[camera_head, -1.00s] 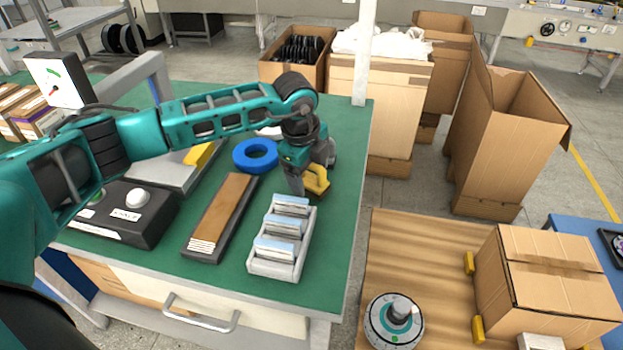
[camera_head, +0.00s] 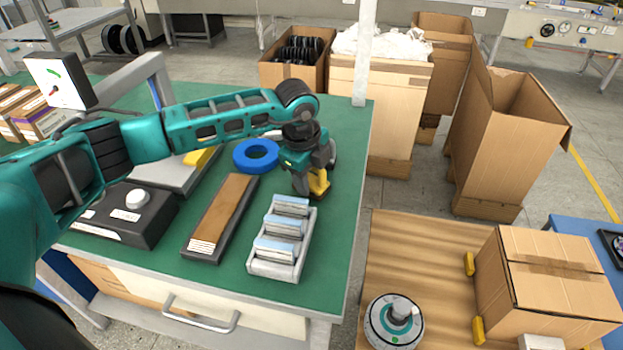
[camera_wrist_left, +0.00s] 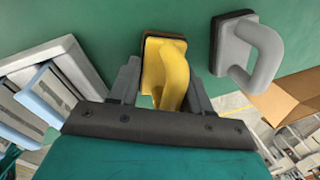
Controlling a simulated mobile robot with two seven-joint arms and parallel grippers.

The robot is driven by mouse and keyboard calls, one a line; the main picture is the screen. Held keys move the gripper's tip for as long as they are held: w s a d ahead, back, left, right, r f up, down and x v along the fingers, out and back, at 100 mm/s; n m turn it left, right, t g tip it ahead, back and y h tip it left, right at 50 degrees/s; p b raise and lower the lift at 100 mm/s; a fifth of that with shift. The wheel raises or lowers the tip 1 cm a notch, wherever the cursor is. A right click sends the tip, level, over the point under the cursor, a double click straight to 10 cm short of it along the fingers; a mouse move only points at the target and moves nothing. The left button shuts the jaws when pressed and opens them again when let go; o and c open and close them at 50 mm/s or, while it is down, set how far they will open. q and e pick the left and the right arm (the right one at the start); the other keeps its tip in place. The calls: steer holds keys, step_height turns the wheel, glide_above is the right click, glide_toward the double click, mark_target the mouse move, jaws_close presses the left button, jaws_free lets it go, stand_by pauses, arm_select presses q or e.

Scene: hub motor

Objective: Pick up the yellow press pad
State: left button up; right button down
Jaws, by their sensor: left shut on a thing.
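The yellow press pad (camera_head: 319,183) is at the right side of the green table, beyond the grey rack. My left gripper (camera_head: 310,190) is above the table and shut on the pad. In the left wrist view the yellow press pad (camera_wrist_left: 170,72) shows its curved handle and dark base between the two fingers of my left gripper (camera_wrist_left: 166,88). I cannot tell whether the base still touches the table. My right gripper is not in view.
A grey pad with a handle (camera_wrist_left: 250,50) stands close beside the yellow one. A grey rack with light blue pieces (camera_head: 283,238) is nearer. A blue ring (camera_head: 256,155) and a long brown-topped block (camera_head: 222,217) lie to the left. The table's right edge is near.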

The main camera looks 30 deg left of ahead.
arm_select(q)
steer(key=shift+c, duration=0.5)
step_height(320, 180, up, 20)
steer(key=p, duration=0.1)
steer(key=o, duration=0.7)
steer(key=c, duration=0.5)
